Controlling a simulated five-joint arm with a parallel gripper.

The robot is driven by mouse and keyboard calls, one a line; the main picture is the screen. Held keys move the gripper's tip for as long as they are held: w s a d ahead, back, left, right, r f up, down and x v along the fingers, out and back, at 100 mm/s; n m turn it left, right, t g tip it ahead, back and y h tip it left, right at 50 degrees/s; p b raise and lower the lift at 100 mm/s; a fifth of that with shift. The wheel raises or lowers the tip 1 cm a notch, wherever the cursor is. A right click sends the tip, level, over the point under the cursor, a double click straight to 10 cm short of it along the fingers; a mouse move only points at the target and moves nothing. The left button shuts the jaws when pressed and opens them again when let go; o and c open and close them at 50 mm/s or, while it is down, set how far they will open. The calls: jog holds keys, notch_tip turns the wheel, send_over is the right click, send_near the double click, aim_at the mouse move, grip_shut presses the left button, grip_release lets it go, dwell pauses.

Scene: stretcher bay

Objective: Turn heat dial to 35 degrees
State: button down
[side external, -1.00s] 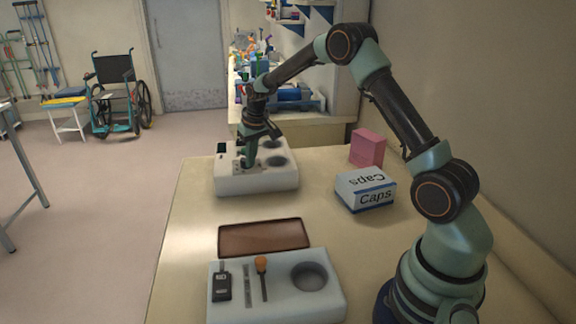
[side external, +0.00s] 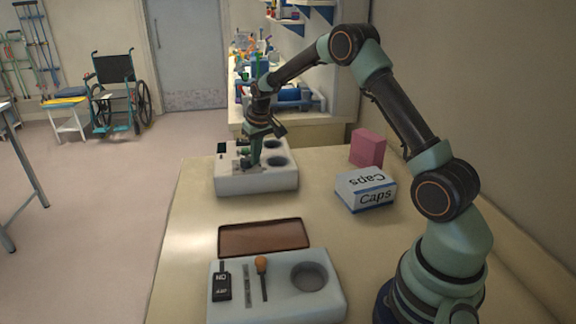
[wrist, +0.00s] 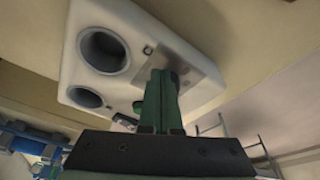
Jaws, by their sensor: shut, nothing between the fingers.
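The far white unit (side external: 232,184) stands on the table with a small black panel and two round wells in its top. My gripper (side external: 252,166) points down at its top, over a grey plate (side external: 240,162). The wrist view shows the grey plate (wrist: 197,75) and two wells beside my green fingers (wrist: 161,76). The fingers are together with nothing seen between them. I cannot make out the heat dial or its reading; my fingers cover part of the plate. I cannot tell whether they touch it.
The near white unit (side external: 275,309) has an ON/OFF switch (side external: 221,283), an orange-tipped lever (side external: 262,268) and a round well. A brown tray (side external: 263,239) lies between the units. A Caps box (side external: 365,190) and a pink box (side external: 367,148) stand to the right.

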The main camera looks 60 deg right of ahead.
jog(key=shift+s, duration=0.4)
jog(key=w+v, duration=0.1)
jog(key=v, duration=0.5)
jog(key=shift+w+d, duration=0.15)
jog(key=shift+d, duration=0.1)
jog(key=shift+r, duration=0.15)
jog(key=shift+w+a+f, duration=0.2)
jog(key=shift+a+f, duration=0.25)
jog(key=shift+f, duration=0.55)
jog(key=shift+w+a+f, duration=0.2)
jog(key=shift+a+f, duration=0.2)
jog(key=shift+f, duration=0.65)
jog(key=shift+w+a+f, duration=0.15)
jog(key=shift+a+f, duration=0.3)
jog(key=shift+f, duration=0.55)
jog(key=shift+w+d, duration=0.15)
jog(key=shift+w, duration=0.05)
